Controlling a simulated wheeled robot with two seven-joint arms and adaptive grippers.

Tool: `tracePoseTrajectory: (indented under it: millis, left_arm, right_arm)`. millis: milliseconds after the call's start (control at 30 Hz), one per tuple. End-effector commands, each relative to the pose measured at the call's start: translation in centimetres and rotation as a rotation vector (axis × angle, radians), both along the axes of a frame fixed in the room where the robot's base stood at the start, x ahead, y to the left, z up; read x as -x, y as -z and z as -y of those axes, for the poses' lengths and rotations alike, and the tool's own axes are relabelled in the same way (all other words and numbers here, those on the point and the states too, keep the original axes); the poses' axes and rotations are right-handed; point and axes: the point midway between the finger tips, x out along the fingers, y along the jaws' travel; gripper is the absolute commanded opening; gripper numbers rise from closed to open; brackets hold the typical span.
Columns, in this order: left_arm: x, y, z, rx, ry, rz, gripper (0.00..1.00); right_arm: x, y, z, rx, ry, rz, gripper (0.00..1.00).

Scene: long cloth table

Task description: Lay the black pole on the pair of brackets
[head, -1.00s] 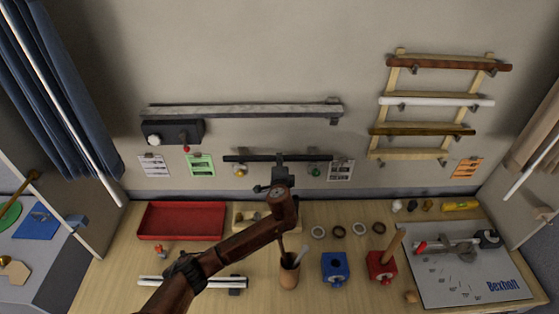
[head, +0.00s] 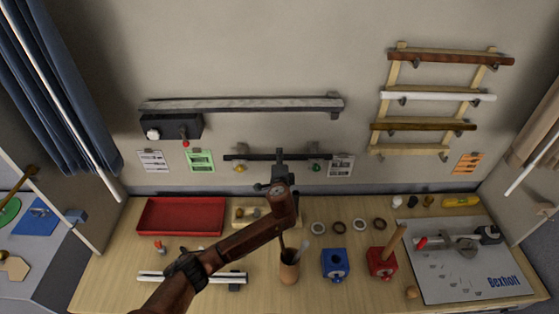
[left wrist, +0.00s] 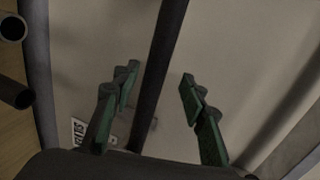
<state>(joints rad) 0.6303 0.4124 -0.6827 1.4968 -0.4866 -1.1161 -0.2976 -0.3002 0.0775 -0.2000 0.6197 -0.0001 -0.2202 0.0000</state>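The black pole (head: 252,156) lies level along the wall in the head view, at the pair of brackets, whose left bracket (head: 242,147) and right bracket (head: 315,147) show near its ends. It seems to rest on them, but the contact is too small to tell. My left gripper (head: 279,164) is at the middle of the pole. In the left wrist view the pole (left wrist: 165,60) runs between the green-padded fingers (left wrist: 158,95), with a gap on each side, so the gripper looks open around it. My right gripper is not in view.
A long grey bar (head: 240,104) is above on the wall, and a ladder-like rack (head: 390,75) of poles is at right. Below are a red tray (head: 180,232), a cup (head: 289,270), blue block (head: 335,264) and red block (head: 381,262). Pale rods (head: 215,278) lie at front left.

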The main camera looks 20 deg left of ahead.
Motion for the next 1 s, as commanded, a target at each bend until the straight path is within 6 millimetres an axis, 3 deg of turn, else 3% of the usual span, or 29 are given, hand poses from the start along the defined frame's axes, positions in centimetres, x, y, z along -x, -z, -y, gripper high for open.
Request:
tracePoseTrajectory:
  millis: [267, 700, 1000]
  left_arm:
    - [1.0, 0.0, 0.3, 0.001, 0.0, -0.003, 0.4]
    - [8.9, -2.4, 2.6, 0.003, 0.001, -0.001, 0.4]
    - [11.1, -3.1, 3.2, 0.001, 0.001, -0.001, 0.4]
  right_arm:
    - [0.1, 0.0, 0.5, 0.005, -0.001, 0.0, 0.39]
    - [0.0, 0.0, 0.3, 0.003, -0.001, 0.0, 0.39]
    - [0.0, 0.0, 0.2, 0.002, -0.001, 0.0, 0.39]
